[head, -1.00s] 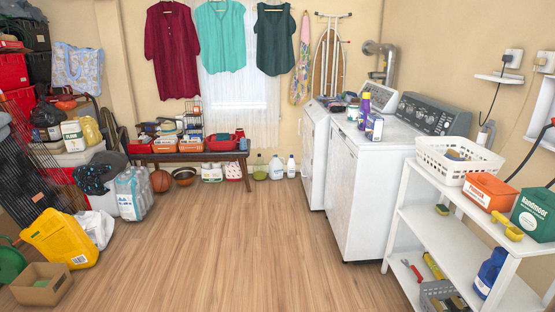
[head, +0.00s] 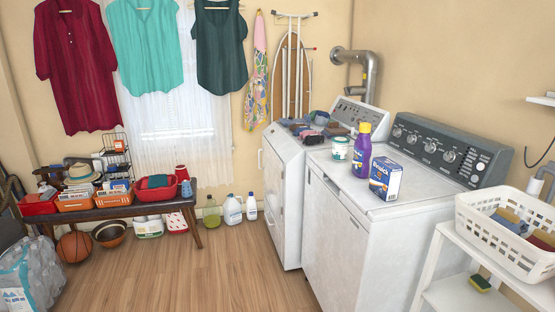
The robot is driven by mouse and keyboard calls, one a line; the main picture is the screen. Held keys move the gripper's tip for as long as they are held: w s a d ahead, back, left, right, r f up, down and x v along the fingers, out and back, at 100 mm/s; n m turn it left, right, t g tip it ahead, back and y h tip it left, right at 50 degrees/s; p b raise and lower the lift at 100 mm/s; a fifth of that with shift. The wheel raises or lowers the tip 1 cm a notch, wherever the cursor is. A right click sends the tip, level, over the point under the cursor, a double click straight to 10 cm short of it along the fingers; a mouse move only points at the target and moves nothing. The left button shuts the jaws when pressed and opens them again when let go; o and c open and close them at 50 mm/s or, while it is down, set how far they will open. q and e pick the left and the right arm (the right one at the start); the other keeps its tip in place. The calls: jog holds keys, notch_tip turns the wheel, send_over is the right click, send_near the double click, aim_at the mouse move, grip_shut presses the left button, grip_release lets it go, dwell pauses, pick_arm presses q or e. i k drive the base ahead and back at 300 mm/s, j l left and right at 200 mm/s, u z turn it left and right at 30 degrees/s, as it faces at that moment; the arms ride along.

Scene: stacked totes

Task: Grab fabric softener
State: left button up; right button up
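A purple bottle with a yellow cap (head: 362,150) stands upright on top of the nearer white machine (head: 350,199). It looks like the fabric softener, but I cannot read its label. A blue and white box (head: 386,179) stands just right of it, and a small white and green tub (head: 341,148) stands to its left. On the floor by the wall are a white jug (head: 232,210), a smaller white bottle with a blue cap (head: 251,206) and a greenish bottle (head: 211,212). Neither of my grippers is in view.
A white shelf cart (head: 440,262) with a white basket (head: 500,222) stands at the right, close to the machine. Folded cloths lie on the farther machine (head: 283,179). A low bench (head: 115,210) with bins stands at the left. The wooden floor (head: 200,275) in front is clear.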

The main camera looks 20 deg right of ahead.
aim_at(362, 147)
jog(key=i+z, duration=0.15)
jog(key=i, duration=0.3)
jog(key=i+j+z, duration=0.15)
jog(key=i, duration=0.3)
jog(key=i+j+z, duration=0.15)
jog(key=i, duration=0.3)
jog(key=i+j+z, duration=0.15)
jog(key=i, duration=0.3)
